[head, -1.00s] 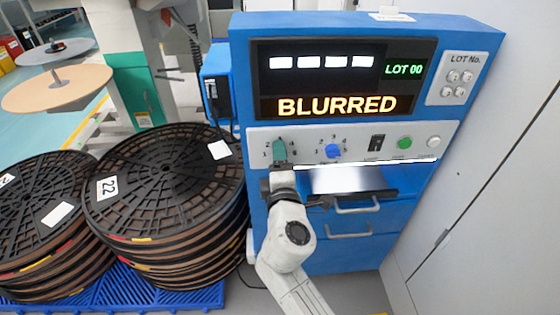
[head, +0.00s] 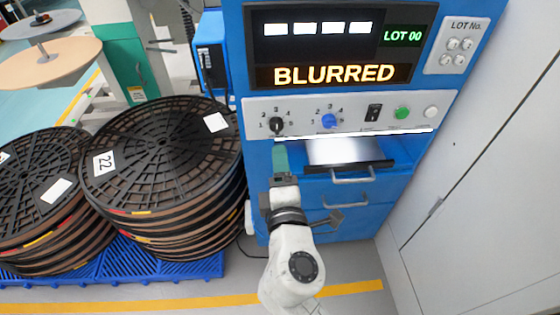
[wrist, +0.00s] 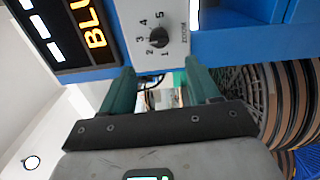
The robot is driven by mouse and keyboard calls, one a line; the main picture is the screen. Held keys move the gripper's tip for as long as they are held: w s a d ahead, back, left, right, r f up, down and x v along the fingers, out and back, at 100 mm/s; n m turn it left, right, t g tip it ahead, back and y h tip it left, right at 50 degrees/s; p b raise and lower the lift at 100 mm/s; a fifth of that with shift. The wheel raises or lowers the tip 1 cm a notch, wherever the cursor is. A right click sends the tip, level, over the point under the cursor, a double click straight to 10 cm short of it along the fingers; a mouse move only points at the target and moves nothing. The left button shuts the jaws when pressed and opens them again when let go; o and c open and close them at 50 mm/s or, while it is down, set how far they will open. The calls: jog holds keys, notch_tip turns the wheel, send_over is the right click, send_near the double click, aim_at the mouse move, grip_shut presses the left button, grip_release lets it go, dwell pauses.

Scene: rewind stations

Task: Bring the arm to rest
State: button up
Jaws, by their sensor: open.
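My gripper (head: 280,158) is in front of the blue machine, below the black knob (head: 276,124) at the left of its control panel. In the wrist view my gripper (wrist: 157,85) shows two green fingers spread apart with nothing between them. The black knob (wrist: 158,38), with numbers around it, is beyond the fingertips and apart from them. The machine's display (head: 340,45) reads BLURRED and LOT 00.
Stacked black reels (head: 165,160) stand on a blue pallet (head: 140,262) to the left. A lit tray (head: 345,153) and drawer handles are right of my gripper. A white wall (head: 475,190) bounds the right. Floor with a yellow line (head: 200,302) is in front.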

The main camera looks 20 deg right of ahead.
dwell(0.3)
jog(key=s+d+f+m+g+h, duration=0.2)
jog(key=s+d+f+m+g, duration=0.55)
jog(key=d+f, duration=0.35)
jog(key=s+d+f+m+g+y, duration=0.1)
jog(key=s+f+m+g+y, duration=0.2)
jog(key=s, duration=0.4)
jog(key=s+d+f+m+g+y, duration=0.2)
jog(key=s+f+m+g, duration=0.15)
jog(key=s+f, duration=0.3)
jog(key=s+a+m+g+y, duration=0.2)
jog(key=s+a, duration=0.1)
jog(key=s, duration=0.5)
notch_tip(320, 180, up, 13)
jog(key=p, duration=1.4)
jog(key=shift+w+n, duration=0.3)
jog(key=shift+w, duration=0.1)
